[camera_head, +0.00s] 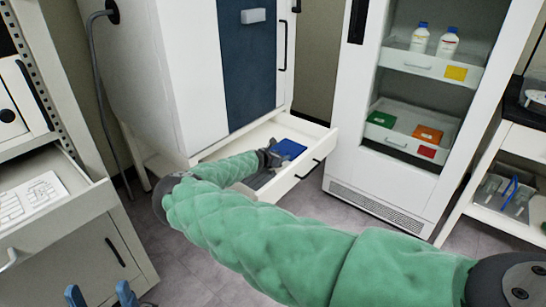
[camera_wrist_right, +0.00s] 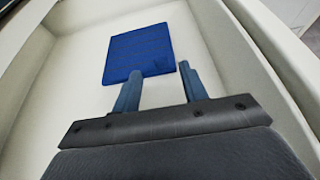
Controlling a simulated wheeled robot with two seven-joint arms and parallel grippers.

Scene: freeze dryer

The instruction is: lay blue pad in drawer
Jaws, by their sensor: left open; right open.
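The blue pad (camera_head: 288,149) lies in the open drawer (camera_head: 322,147) below the white cabinet with the dark blue door. In the right wrist view the pad (camera_wrist_right: 138,52) looks flat on the pale drawer floor (camera_wrist_right: 85,75), apart from the walls beside it. My right gripper (camera_head: 270,157) is inside the drawer, close to the pad. In the right wrist view its two fingers (camera_wrist_right: 158,73) are apart, with nothing between them, their tips at the pad's near edge. My left gripper (camera_head: 100,294) shows only as two spread, empty fingertips at the bottom left.
Another open drawer (camera_head: 95,205) at the left holds a white sheet. A white cabinet (camera_head: 345,100) at the right has shelves with bottles and coloured packs. A cart (camera_head: 515,140) stands at the far right. Drawer walls closely surround my right gripper.

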